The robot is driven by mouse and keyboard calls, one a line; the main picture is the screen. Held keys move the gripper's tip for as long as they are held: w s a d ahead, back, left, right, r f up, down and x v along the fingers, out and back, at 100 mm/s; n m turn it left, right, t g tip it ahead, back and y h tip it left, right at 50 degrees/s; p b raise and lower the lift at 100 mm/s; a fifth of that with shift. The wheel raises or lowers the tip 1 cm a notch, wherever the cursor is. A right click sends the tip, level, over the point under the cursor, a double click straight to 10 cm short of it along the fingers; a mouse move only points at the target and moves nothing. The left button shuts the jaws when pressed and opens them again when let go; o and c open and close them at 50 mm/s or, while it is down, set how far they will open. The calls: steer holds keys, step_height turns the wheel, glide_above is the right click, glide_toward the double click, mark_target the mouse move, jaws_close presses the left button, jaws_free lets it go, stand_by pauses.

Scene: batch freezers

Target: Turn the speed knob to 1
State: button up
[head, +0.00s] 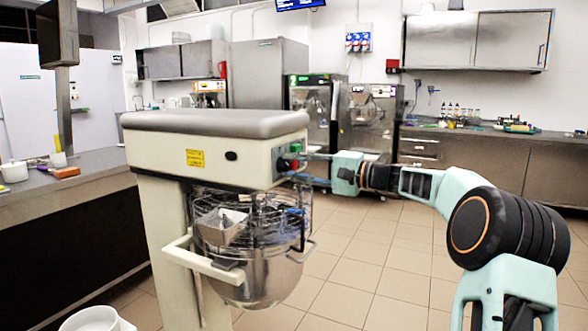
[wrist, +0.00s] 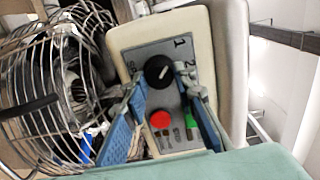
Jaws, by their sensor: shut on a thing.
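The speed knob (wrist: 159,71) is a round black dial with a white mark, on the grey panel at the front end of the mixer head. In the wrist view its mark tilts up and right, roughly toward the printed "1" (wrist: 180,42); the exact setting is hard to tell. A "2" (wrist: 191,66) is printed to the right. My gripper (wrist: 158,77) is shut on the knob, one finger on each side.
A red button (wrist: 160,119) and green switch (wrist: 191,122) sit just below the knob, close to my fingers. The wire bowl guard (wrist: 62,75) and steel bowl (head: 250,265) are under the mixer head. Tiled floor (head: 375,255) is clear to the right.

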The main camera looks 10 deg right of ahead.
steer(key=o, duration=1.1)
steer(key=shift+o, duration=0.2)
steer(key=v, duration=1.2)
